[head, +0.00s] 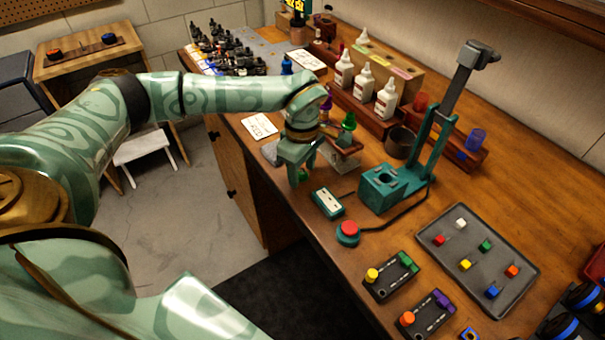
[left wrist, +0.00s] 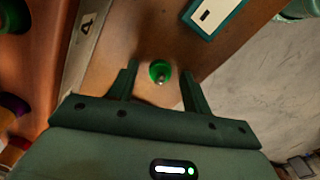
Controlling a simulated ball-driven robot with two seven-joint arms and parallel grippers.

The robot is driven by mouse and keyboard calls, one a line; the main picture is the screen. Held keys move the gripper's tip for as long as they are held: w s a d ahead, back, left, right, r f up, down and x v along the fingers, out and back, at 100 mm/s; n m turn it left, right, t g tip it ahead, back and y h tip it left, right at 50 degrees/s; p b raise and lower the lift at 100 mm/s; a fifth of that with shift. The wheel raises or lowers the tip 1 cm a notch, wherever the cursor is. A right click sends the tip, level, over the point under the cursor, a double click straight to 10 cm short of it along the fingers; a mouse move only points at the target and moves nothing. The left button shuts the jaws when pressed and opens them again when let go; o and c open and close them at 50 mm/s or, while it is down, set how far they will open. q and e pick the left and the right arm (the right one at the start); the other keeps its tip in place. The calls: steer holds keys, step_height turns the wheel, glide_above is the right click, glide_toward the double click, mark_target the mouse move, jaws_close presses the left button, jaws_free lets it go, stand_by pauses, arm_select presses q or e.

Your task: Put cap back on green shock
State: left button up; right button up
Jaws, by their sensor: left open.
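My left gripper (head: 301,172) points down over the near edge of the bench. It is open. In the left wrist view a small round green piece with a metal tip (left wrist: 160,71), which looks like the green cap, lies between the two fingers (left wrist: 160,78), with a gap on each side. A bit of green (head: 303,176) shows between the fingers in the head view. The green shock (head: 348,122) stands upright in a small wooden stand (head: 345,143), to the right of and behind the gripper. A purple shock (head: 327,102) stands beyond it. My right gripper is out of view.
A teal-edged box (head: 327,202), a red button (head: 348,230) and a teal press (head: 395,185) stand right of the gripper. White bottles (head: 364,82) line a rack behind. A grey tray (head: 478,262) with coloured blocks lies front right. The bench drops off at left.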

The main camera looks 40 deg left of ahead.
mark_target(301, 177)
arm_select(q)
steer(key=c, duration=1)
steer(key=shift+c, duration=0.2)
steer(key=shift+r, duration=0.1)
steer(key=shift+r, duration=0.3)
steer(key=r, duration=0.1)
steer(key=r+p, duration=0.1)
steer(key=r, duration=0.1)
steer(key=shift+s+d+r+p, duration=0.1)
steer(key=shift+s+r+p, duration=0.2)
steer(key=shift+r, duration=0.05)
steer(key=s+d+r+p, duration=0.2)
steer(key=s+r, duration=0.6)
steer(key=s, duration=0.4)
steer(key=shift+s+d+r+p, duration=0.3)
steer(key=shift+s+d, duration=0.1)
steer(key=shift+d, duration=0.5)
